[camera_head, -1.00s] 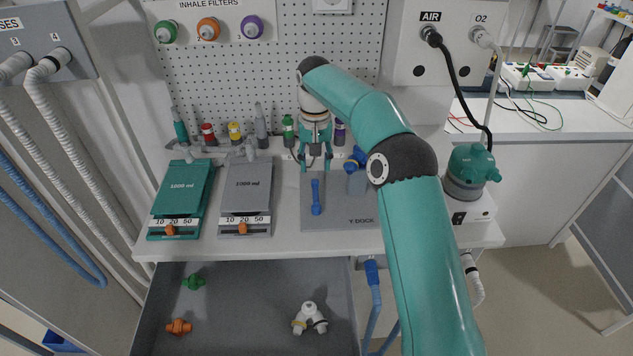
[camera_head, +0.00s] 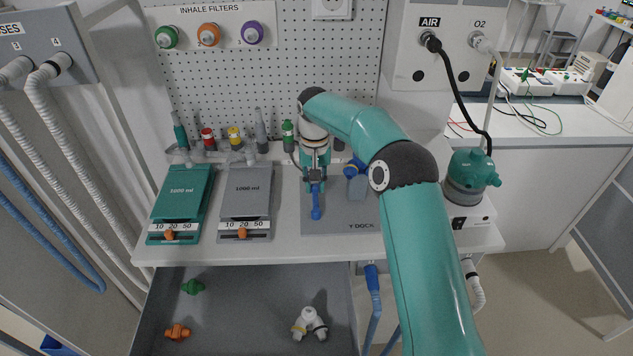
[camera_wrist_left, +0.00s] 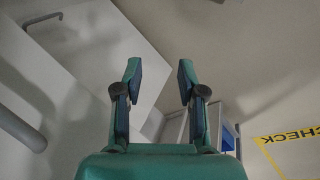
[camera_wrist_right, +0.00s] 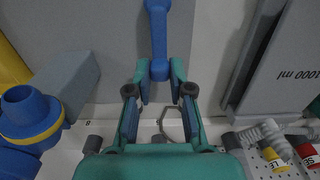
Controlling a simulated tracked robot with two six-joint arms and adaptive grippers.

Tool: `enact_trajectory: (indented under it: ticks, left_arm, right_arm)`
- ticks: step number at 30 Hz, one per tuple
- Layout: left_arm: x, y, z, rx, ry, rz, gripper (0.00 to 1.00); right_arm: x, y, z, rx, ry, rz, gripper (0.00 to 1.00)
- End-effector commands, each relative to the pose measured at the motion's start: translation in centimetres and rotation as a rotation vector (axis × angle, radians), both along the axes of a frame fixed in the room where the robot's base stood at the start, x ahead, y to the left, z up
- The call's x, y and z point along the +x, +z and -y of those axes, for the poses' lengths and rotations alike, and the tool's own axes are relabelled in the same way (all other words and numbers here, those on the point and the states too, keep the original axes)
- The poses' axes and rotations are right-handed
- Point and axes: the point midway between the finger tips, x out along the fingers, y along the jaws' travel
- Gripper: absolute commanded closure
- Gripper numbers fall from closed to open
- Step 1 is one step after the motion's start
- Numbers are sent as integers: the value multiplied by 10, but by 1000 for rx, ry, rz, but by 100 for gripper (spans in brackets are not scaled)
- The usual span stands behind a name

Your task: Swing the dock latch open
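The dock latch (camera_head: 316,212) is a blue lever on the grey Y-DOCK plate (camera_head: 340,222). It points toward the front edge of the bench. My right gripper (camera_head: 315,183) is down at its rear end, with the front end still showing.
A blue connector with a yellow ring (camera_wrist_right: 30,118) and a grey block (camera_wrist_right: 66,80) stand beside the right gripper. Two test lungs, teal (camera_head: 182,190) and grey (camera_head: 246,190), lie to the left. An open drawer (camera_head: 250,310) is below.

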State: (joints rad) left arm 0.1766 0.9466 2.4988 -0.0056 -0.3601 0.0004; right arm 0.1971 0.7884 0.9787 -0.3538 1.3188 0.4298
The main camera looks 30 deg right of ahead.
Motion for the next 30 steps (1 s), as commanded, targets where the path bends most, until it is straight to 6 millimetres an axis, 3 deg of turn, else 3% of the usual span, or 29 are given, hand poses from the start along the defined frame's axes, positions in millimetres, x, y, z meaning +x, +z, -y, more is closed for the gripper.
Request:
enact_trajectory:
  ticks: [3, 14, 30]
  left_arm:
    - [0, 0, 0, 0, 1, 1, 60]
    - [0, 6, 0, 0, 0, 0, 60]
    - [0, 31, 0, 0, 0, 0, 60]
  right_arm:
    - [-1, 0, 7, -1, -5, -1, 100]
    - [1, 2, -1, -3, 55, -1, 100]
    - [8, 3, -25, -3, 470, 1, 100]
